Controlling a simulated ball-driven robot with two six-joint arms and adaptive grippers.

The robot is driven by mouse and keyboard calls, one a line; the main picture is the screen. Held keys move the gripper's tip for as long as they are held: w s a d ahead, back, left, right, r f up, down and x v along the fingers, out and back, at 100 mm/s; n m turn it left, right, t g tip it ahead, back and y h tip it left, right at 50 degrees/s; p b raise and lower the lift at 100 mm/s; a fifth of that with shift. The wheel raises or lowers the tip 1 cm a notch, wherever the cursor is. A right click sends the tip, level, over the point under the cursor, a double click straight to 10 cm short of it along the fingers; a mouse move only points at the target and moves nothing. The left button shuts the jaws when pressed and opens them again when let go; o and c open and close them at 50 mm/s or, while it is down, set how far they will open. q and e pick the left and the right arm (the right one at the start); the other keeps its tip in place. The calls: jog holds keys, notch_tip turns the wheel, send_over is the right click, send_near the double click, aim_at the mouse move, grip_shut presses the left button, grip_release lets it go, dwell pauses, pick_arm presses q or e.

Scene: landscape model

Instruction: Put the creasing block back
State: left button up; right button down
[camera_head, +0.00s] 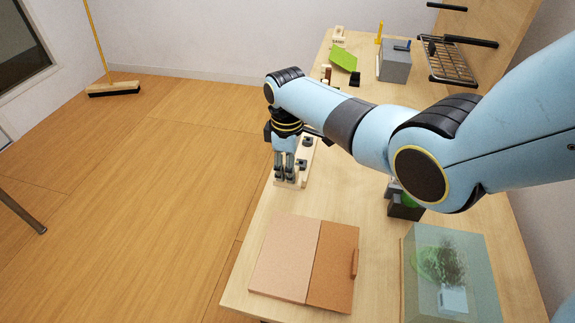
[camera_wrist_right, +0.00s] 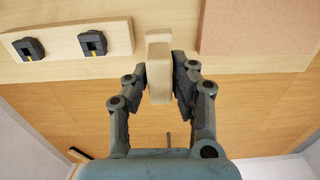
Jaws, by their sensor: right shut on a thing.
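My right gripper (camera_head: 284,177) is over the left edge of the table, by the near end of a pale wooden rack board (camera_head: 309,152). In the right wrist view it is shut on a pale, rounded wooden block (camera_wrist_right: 158,72), seemingly the creasing block, with one dark finger on each side. The wrist view also shows the rack board (camera_wrist_right: 118,38) left of the block, with two black holders bearing yellow marks. Whether the block touches the board or table is unclear. My left gripper is out of view.
A pink and orange-brown panel (camera_head: 285,258) lies on the near table. A glass case with a plant (camera_head: 408,285) stands at its right. A grey box (camera_head: 395,68), a green sheet (camera_head: 343,59) and a wire rack (camera_head: 450,62) are at the far end.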

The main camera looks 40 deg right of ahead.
jog(key=shift+f+b, duration=0.45)
jog(key=shift+f, duration=0.3)
jog(key=shift+f+b, duration=0.5)
jog(key=shift+f, duration=0.2)
jog(key=shift+f+b, duration=0.55)
jog(key=shift+f, duration=0.2)
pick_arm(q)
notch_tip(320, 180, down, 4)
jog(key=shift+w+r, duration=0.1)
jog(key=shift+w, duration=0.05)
pick_arm(e)
jog(key=shift+f, duration=0.25)
pick_arm(q)
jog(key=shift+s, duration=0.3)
jog(key=shift+b, duration=0.35)
pick_arm(e)
jog(key=shift+f, duration=0.25)
jog(key=c, duration=1)
grip_release()
jog(key=shift+c, duration=0.2)
